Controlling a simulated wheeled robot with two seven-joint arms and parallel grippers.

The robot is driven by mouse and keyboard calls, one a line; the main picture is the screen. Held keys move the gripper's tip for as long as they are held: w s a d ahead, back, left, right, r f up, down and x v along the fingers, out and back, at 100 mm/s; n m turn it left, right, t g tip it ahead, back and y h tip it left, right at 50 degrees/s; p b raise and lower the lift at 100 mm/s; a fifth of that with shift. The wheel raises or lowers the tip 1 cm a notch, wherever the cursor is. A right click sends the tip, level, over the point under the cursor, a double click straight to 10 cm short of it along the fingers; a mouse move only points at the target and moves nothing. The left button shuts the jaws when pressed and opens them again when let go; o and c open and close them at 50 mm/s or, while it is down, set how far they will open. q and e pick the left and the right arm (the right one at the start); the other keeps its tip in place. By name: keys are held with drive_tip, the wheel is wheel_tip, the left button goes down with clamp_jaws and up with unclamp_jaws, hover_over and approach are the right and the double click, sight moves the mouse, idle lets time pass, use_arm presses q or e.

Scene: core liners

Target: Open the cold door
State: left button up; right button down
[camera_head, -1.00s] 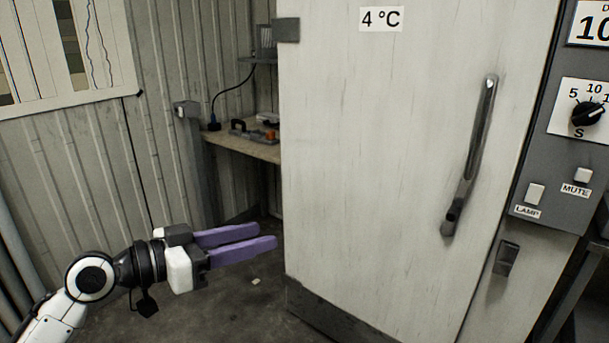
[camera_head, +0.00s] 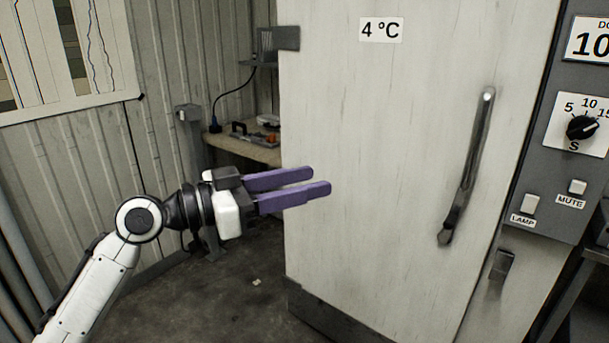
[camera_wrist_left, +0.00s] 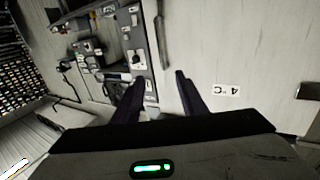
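The cold door (camera_head: 380,150) is a tall pale panel with a "4 °C" label (camera_head: 381,29) near its top, and it looks shut. Its long metal handle (camera_head: 470,165) stands near the right edge of the door. In the left wrist view the handle (camera_wrist_left: 162,35) shows at the top, beyond the fingertips. My left gripper (camera_head: 325,181) has two purple fingers, spread apart with nothing between them. It is in front of the left part of the door, well left of the handle. My right gripper is not in view.
A control panel (camera_head: 560,150) with a dial (camera_head: 582,127) and LAMP and MUTE switches is right of the door. A latch piece (camera_head: 502,264) sits below the handle. A wooden bench (camera_head: 240,149) with tools stands behind, at left. The floor (camera_head: 240,290) before the door is mostly clear.

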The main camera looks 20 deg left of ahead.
use_arm(q)
drive_tip(key=shift+w+d, duration=0.15)
drive_tip(key=shift+d, duration=0.05)
drive_tip(key=shift+c, duration=0.3)
clamp_jaws()
idle(0.3)
idle(0.6)
drive_tip(key=shift+o, duration=0.3)
unclamp_jaws()
